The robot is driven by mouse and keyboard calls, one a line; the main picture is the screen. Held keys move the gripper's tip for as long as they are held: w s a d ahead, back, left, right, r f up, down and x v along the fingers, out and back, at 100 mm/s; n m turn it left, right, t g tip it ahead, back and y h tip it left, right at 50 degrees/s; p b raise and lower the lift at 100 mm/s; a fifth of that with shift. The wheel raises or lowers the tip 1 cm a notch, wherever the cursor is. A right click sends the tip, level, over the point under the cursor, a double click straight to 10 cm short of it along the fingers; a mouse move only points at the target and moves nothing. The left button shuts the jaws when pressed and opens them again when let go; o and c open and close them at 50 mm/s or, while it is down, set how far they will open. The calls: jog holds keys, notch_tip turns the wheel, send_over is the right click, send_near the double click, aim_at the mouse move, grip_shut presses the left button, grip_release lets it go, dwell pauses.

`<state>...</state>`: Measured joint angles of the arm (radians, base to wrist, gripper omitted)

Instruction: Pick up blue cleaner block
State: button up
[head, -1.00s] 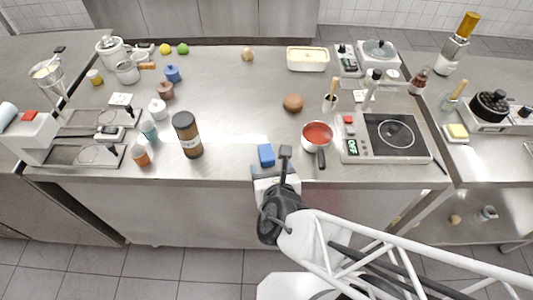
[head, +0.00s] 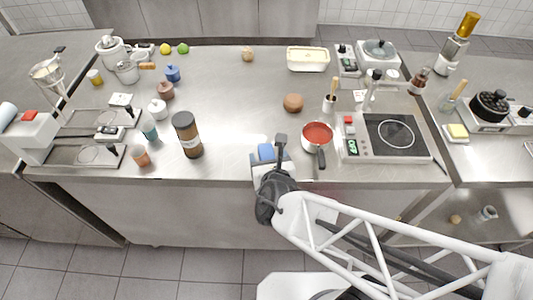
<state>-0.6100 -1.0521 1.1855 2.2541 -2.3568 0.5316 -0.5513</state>
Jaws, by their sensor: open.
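The blue cleaner block (head: 266,151) lies near the front edge of the steel counter, left of the red pot. Its lower part is hidden behind my gripper (head: 268,160). My gripper is at the block, over the counter's front edge. Its jaws are open; I cannot tell from this view whether the block is between them or touching.
A red-filled pot (head: 317,137) stands just right of my gripper, its black handle pointing to the front. A dark jar (head: 187,134) stands to the left. A brown round item (head: 293,102) lies behind. An induction hob (head: 390,137) is further right. The counter between jar and block is clear.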

jog(key=shift+w+f, duration=0.1)
jog(key=shift+w, duration=0.05)
jog(key=shift+c, duration=0.4)
jog(key=c, duration=1)
jog(key=shift+o, duration=0.2)
jog(key=shift+r, duration=5)
